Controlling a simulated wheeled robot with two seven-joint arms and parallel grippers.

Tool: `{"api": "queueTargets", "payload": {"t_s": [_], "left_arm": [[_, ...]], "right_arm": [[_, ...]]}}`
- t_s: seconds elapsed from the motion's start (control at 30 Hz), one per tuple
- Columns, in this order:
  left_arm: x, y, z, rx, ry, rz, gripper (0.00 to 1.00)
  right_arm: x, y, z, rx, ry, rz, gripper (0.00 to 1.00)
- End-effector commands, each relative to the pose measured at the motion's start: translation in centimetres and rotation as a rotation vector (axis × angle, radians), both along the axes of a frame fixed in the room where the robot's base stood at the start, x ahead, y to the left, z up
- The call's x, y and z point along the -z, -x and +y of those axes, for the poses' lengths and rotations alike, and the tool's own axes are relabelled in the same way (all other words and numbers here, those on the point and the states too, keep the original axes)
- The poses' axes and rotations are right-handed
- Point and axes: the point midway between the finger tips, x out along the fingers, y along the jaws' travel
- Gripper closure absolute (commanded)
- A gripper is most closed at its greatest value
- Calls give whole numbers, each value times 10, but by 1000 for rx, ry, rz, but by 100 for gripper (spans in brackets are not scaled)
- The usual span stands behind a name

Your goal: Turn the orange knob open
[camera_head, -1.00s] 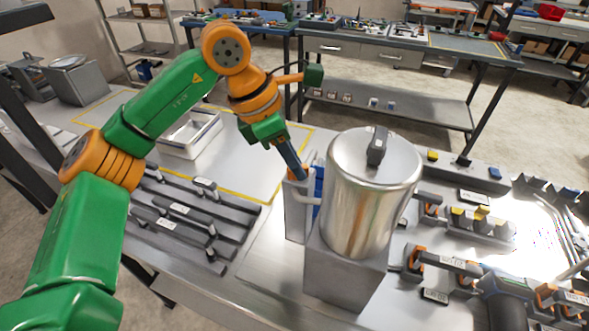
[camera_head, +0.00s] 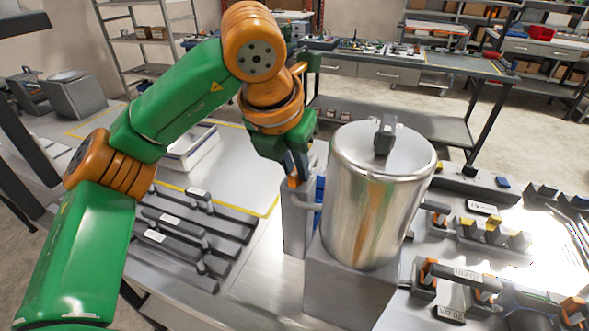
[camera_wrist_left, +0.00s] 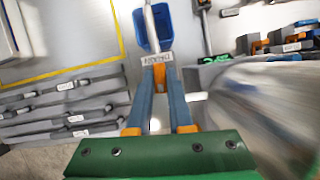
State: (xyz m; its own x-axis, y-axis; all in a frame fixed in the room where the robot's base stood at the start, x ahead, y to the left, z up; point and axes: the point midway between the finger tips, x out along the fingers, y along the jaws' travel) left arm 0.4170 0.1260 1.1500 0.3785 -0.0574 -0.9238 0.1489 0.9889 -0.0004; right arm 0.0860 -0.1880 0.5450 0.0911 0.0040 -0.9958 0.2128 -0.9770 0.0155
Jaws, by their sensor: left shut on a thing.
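The orange knob (camera_head: 292,183) sits on top of a grey upright post beside a large steel tank (camera_head: 375,205). In the left wrist view the orange knob (camera_wrist_left: 159,77) lies between the two fingertips. My left gripper (camera_head: 294,178) points down at the post and is shut on the knob. Its blue fingers (camera_wrist_left: 159,72) show one on each side of the knob. The fingers partly hide the knob in the head view, so its exact turn angle is hard to tell. My right gripper is not in view.
A blue container (camera_head: 319,190) stands close behind the post; it also shows in the left wrist view (camera_wrist_left: 152,30). The tank stands on a grey block (camera_head: 345,285) just right of the gripper. Grey racks (camera_head: 185,245) lie left, with a white tray (camera_head: 190,148) behind.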

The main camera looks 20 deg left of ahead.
Motion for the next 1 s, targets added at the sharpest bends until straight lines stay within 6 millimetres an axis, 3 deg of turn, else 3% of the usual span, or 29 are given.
{"api": "queueTargets", "payload": {"t_s": [0.3,0.87,0.9,0.97,1.0], "left_arm": [[-1,-1,-1,-110,1,-5,100],[-2,-1,0,-134,2,-4,100],[-2,0,0,-134,2,-4,71],[-1,0,-1,-133,1,-3,54],[-1,0,-1,-133,1,-3,51]], "right_arm": [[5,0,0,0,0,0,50],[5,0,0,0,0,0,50],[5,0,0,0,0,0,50],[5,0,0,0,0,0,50],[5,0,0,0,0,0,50]]}}
